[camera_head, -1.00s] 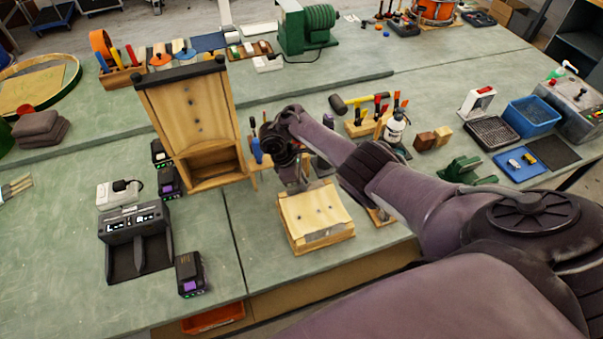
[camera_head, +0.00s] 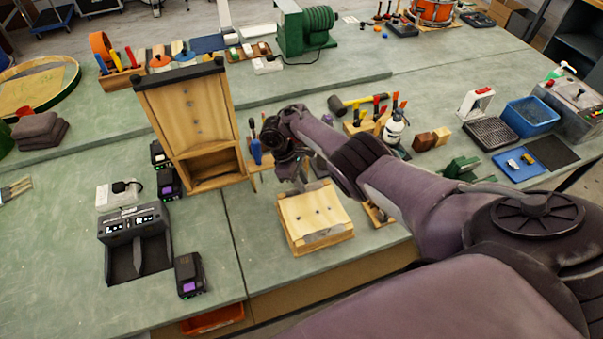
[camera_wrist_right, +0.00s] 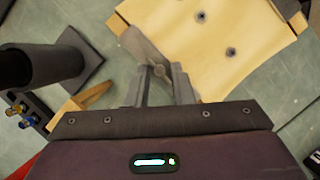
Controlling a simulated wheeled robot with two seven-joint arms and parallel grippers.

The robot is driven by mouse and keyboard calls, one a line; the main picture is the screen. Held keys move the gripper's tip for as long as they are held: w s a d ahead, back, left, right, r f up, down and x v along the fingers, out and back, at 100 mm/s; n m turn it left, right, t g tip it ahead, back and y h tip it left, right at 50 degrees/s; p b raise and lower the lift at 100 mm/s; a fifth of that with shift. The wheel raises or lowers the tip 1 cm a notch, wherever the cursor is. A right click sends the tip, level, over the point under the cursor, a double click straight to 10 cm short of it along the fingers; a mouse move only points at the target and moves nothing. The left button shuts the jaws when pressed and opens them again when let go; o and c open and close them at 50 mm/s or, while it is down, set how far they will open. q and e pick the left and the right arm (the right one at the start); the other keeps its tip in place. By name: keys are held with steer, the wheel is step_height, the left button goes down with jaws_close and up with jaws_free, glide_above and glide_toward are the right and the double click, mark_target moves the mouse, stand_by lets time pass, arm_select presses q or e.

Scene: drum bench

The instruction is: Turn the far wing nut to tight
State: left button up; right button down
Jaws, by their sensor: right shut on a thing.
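A pale wooden block (camera_head: 312,214) with dark holes in its top and a grey metal plate along its near edge lies on the bench. My right gripper (camera_head: 303,184) points down at the block's far edge. In the right wrist view its fingers (camera_wrist_right: 160,82) are closed around a small grey metal piece, which looks like the far wing nut (camera_wrist_right: 159,70). A flat grey metal bar lies beside it, over the edge of the wooden block (camera_wrist_right: 215,45). The fingers hide part of the nut, so how tight it sits cannot be told. My left gripper is not in view.
A tall wooden case (camera_head: 190,125) stands left of my right gripper. A blue-handled tool (camera_head: 255,151) is close behind it. A tool rack and a white bottle (camera_head: 394,128) stand to the right. The bench in front of the case is clear between the block and the black charger (camera_head: 190,274).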

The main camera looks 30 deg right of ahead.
steer(key=c, duration=1.5)
jaws_free()
steer(key=shift+w, duration=0.1)
steer(key=shift+o, duration=0.2)
steer(key=shift+f, duration=0.1)
steer(key=v, duration=0.8)
steer(key=shift+f, duration=0.1)
